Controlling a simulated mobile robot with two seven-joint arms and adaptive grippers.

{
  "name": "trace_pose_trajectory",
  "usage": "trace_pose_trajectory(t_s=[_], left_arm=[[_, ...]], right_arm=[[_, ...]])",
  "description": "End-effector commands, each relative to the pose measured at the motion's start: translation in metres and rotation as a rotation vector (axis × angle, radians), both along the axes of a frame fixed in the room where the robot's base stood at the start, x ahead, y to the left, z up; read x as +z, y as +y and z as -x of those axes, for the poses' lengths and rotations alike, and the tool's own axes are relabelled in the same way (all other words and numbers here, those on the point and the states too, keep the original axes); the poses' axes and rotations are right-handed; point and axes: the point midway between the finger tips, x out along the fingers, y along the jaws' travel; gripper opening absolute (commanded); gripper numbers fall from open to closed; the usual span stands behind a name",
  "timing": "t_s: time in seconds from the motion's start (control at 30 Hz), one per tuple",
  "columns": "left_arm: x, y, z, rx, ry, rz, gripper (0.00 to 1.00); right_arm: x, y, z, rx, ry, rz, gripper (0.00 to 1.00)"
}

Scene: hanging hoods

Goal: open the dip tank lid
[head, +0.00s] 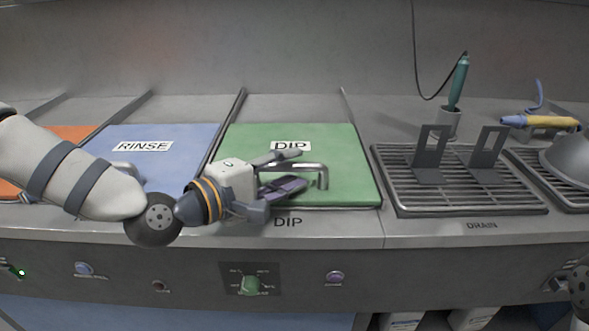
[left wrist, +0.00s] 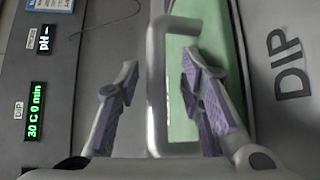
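The green dip tank lid (head: 346,150) lies flat and shut on the counter, with a DIP label (head: 290,147) partly hidden by my gripper. Its metal bar handle (head: 322,176) stands near the front edge. My left gripper (head: 300,168) is at the handle, coming from the left. In the left wrist view, the handle (left wrist: 156,95) stands between the two spread fingers of my left gripper (left wrist: 160,65), with gaps visible on both sides. The green lid (left wrist: 183,110) shows behind it. My right gripper is not in view; only a bit of my right arm shows at the right edge.
The blue rinse lid (head: 185,140) lies shut on the left, and an orange lid (head: 72,132) beyond it. A drain rack (head: 440,195) with upright grey brackets stands on the right.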

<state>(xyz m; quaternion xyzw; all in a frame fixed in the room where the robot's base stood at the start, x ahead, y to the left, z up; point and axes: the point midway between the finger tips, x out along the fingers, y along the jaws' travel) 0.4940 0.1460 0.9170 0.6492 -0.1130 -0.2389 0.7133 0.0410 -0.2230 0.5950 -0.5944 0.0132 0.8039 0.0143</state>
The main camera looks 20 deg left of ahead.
Motion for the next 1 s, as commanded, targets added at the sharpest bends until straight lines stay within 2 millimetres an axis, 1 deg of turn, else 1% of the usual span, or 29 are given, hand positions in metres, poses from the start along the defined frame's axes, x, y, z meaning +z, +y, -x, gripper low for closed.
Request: trace_pose_trajectory(t_s=[0.13,0.33,0.37,0.4,0.47,0.5,0.73,0.83,0.97,1.0], left_arm=[[0.0,-0.005,-0.008,-0.001,-0.002,-0.001,0.35],[0.001,-0.005,-0.009,-0.001,-0.003,0.001,0.35],[0.001,-0.005,-0.009,-0.001,-0.004,0.0,0.32],[0.001,-0.005,-0.008,-0.001,-0.004,0.0,0.23],[0.001,-0.005,-0.008,0.0,-0.004,0.0,0.1],[0.001,-0.005,-0.008,0.0,-0.003,-0.001,0.01],[0.001,-0.005,-0.009,0.0,-0.003,0.001,0.0],[0.0,-0.004,-0.012,0.001,-0.003,0.001,0.0],[-0.002,0.0,-0.026,0.003,-0.002,0.002,0.0],[-0.003,0.003,-0.033,0.004,-0.003,0.002,0.0]], right_arm=[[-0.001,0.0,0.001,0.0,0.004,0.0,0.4],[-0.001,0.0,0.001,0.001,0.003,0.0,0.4],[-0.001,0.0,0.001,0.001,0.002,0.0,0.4],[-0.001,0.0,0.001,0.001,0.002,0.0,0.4],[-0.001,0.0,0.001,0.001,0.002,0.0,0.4],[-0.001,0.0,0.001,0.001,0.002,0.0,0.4],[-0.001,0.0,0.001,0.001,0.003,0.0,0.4],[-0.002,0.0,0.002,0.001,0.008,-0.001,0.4],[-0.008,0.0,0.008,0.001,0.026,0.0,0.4],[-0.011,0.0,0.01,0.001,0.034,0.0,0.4]])
